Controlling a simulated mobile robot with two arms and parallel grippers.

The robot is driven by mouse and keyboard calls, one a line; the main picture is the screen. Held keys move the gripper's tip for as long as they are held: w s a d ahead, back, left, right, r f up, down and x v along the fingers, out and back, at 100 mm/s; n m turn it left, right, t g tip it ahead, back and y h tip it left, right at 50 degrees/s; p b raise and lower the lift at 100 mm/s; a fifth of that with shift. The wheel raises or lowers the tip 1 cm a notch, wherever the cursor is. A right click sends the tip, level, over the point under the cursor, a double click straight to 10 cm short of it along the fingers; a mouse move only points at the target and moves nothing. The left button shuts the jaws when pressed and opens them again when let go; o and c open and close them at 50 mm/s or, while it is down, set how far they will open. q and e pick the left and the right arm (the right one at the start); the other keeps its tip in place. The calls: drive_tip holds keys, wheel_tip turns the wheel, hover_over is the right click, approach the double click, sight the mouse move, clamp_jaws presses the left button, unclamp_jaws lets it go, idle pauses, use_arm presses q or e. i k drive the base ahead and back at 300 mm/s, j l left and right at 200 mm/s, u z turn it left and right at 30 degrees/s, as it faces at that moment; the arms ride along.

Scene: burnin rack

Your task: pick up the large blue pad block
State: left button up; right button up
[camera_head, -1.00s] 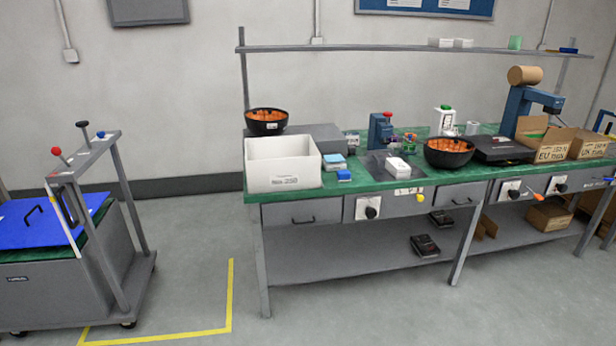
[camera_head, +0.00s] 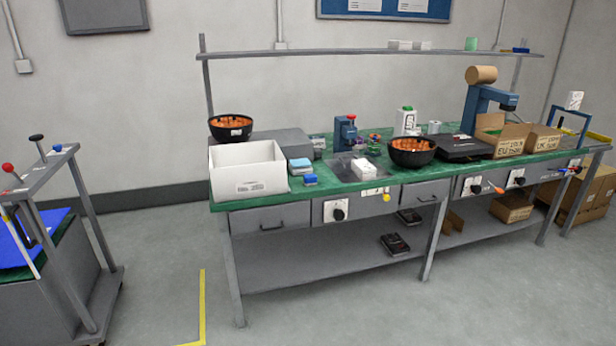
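Near the front edge of the green bench top, just right of a white bin (camera_head: 248,172), lie two small blue-topped blocks. The larger one (camera_head: 300,165) is light blue above with a pale lower part. A smaller, darker blue block (camera_head: 310,180) lies in front of it. I cannot tell for sure which of these is the large blue pad block. Neither of my grippers is in view.
The green bench (camera_head: 290,202) also holds black bowls of orange parts (camera_head: 411,152), a white box (camera_head: 364,175), a dark scale (camera_head: 459,148) and open cardboard boxes (camera_head: 503,138). The grey cart (camera_head: 62,290) stands at left. Floor between cart and bench is clear.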

sight(309, 180)
drive_tip(key=z, duration=0.2)
drive_tip(key=i+j+z, duration=0.65)
drive_tip(key=z, duration=0.15)
